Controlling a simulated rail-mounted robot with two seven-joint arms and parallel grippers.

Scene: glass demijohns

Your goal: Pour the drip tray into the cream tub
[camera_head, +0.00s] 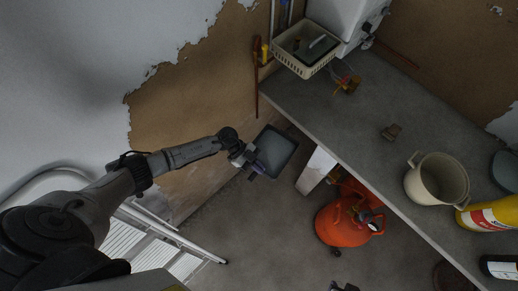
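The drip tray (276,150) is a dark grey, shallow, square tray. It is held out in the air just left of the workbench, and appears tilted. My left gripper (254,164) is at its lower-left edge and looks shut on it. Whether anything lies in the tray is too dark to tell. The cream tub (426,187) is a round, open, cream-coloured vessel with handles. It stands upright on the bench, well to the right of the tray. A small dark shape at the bottom edge may be my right gripper (345,287); its fingers are unclear.
The grey workbench (350,135) runs diagonally, with a cream basket (300,62) at its far end. An orange gas cylinder (340,226) is on the floor below.

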